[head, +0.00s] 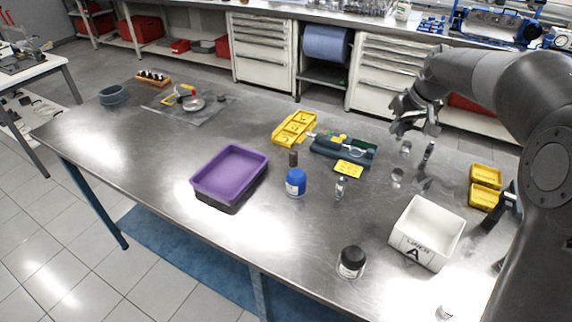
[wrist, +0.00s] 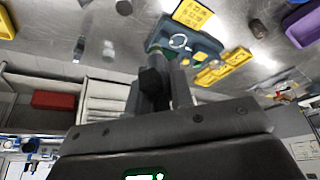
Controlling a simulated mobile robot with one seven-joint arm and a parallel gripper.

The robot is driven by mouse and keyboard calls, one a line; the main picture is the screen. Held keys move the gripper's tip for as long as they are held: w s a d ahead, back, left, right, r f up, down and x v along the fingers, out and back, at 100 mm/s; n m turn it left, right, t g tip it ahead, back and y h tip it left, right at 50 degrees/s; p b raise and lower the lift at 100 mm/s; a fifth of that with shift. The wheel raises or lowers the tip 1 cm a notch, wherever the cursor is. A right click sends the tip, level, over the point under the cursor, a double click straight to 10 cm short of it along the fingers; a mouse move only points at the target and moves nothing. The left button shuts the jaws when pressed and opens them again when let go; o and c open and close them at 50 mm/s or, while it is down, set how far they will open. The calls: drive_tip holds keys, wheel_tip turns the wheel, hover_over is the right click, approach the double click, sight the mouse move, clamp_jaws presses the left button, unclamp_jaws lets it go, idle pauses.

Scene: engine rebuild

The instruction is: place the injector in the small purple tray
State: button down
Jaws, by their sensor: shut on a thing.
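The purple tray (head: 207,186) stands left of centre on the metal table, on top of a dark base, and looks empty. Part of it shows at the top right of the wrist view (wrist: 303,27). My gripper (head: 414,128) is above the right back part of the table, well to the right of the tray. In the wrist view it is shut on a dark, stubby thing (wrist: 152,82), which I take to be the injector. Most of that thing is hidden by the fingers, and I cannot make it out clearly in the head view.
A dark green toolbox (head: 325,149) and yellow trays (head: 291,131) lie between my gripper and the purple tray. A blue-capped bottle (head: 296,182) and a brown cylinder (head: 293,158) stand right of the tray. A white bin (head: 445,225) and black-lidded jar (head: 352,262) stand at the front right.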

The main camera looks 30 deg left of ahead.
drive_tip(key=s+a+n+g, duration=0.15)
drive_tip(key=s+a, duration=0.25)
drive_tip(key=a, duration=0.5)
drive_tip(key=s+a+n, duration=0.2)
drive_tip(key=s+a, duration=0.2)
drive_tip(key=a, duration=0.5)
drive_tip(key=n+y, duration=0.1)
drive_tip(key=n, duration=0.2)
hover_over(227, 181)
drive_tip(key=d, duration=0.2)
drive_tip(key=shift+g, duration=0.35)
drive_tip(key=f, duration=1.2)
drive_tip(key=shift+s+a+f, duration=0.1)
drive_tip(key=shift+s, duration=0.15)
drive_tip(key=shift+f, duration=1.95)
drive_tip(key=shift+f, duration=0.1)
drive_tip(key=c, duration=1.3)
unclamp_jaws()
drive_tip(key=v, duration=1.2)
drive_tip(key=shift+d, duration=0.2)
